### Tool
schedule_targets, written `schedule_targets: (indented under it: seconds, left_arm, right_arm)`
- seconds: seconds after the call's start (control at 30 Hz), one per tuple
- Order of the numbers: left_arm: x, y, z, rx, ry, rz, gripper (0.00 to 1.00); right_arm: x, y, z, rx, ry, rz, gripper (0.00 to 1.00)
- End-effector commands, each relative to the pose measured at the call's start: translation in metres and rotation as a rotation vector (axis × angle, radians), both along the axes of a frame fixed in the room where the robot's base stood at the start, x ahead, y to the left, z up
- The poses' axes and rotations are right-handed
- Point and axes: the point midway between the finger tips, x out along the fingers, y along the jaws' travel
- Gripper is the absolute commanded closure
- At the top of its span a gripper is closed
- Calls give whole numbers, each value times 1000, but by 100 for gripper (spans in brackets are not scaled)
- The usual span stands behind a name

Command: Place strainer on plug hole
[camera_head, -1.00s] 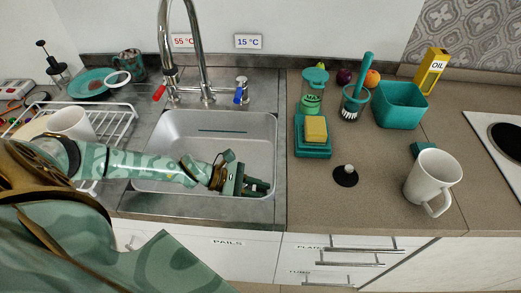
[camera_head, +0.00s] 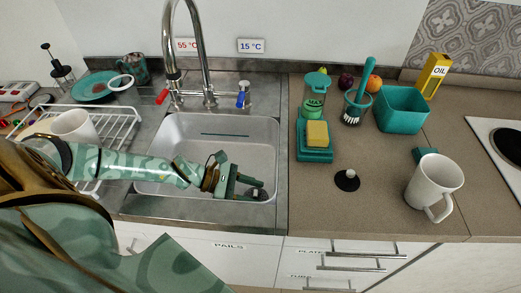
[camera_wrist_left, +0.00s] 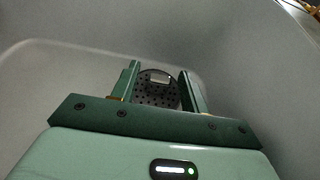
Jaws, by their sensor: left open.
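The strainer (camera_wrist_left: 158,95) is a dark round disc with many small holes and a pale grip on top. In the left wrist view it lies between and just beyond the two fingers of my left gripper (camera_wrist_left: 159,77). The fingers stand apart on either side of it, open. In the head view my left gripper (camera_head: 256,188) is low in the right part of the sink (camera_head: 207,125), and a small dark part of the strainer (camera_head: 260,195) shows at its fingertips. The plug hole is not visible, so I cannot tell whether the strainer covers it. My right gripper is not in view.
A black plug with a pale knob (camera_head: 347,180) lies on the counter right of the sink. A white mug (camera_head: 432,182), a sponge (camera_head: 317,133) on a teal holder and a teal bin (camera_head: 402,112) stand there. The tap (camera_head: 171,55) arches over the sink; a dish rack (camera_head: 119,125) is left.

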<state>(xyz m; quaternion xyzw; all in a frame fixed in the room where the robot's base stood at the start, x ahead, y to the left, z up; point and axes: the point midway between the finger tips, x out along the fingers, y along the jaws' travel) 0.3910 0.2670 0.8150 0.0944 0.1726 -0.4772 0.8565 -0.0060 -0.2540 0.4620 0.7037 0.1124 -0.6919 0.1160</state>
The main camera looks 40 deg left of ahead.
Motion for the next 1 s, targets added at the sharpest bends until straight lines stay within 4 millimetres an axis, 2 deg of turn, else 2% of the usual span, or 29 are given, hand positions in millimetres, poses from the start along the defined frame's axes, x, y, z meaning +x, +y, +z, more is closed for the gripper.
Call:
schedule_targets:
  seconds: [0.1, 0.3, 0.87, 1.0]
  left_arm:
    - [-12, 19, 10, 1, 2, 0, 55]
    - [-23, 37, 19, 0, 0, 0, 55]
    - [-24, 39, 19, 0, -1, 0, 55]
    - [-23, 39, 31, -1, -8, 0, 55]
  right_arm:
    - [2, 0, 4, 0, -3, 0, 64]
    - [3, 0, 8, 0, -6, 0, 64]
    - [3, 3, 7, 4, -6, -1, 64]
    - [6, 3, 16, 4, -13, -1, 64]
